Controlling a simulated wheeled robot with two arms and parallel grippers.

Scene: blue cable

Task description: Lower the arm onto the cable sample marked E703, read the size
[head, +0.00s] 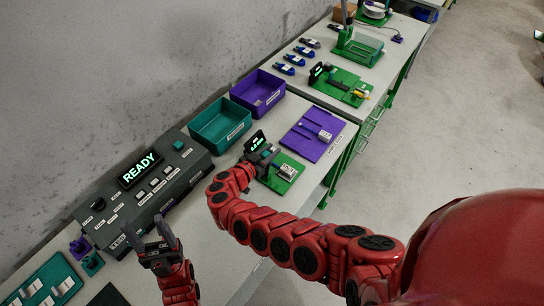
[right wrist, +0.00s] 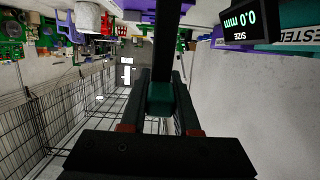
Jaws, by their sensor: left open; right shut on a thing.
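The gauge's small black display (head: 255,141) stands beside my right gripper (head: 262,158); in the right wrist view the display (right wrist: 248,18) reads "SIZE 0.0 mm". My right gripper is shut on a dark teal block (right wrist: 162,98), which looks like part of the gauge's arm. A green base (head: 272,180) sits just right of this gripper, with a pale labelled block (head: 287,172) on it. The label is too small to read, so I cannot tell whether it is E703. My left gripper (head: 158,238) is open and empty in front of the grey console.
The grey console (head: 190,165) shows READY. Teal (head: 220,138) and purple (head: 258,105) bins stand along the wall. A purple plate (head: 304,143) holds another pale labelled block (head: 325,136). Other green fixtures (head: 345,97) stand farther back. The table's right edge is close to the green base.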

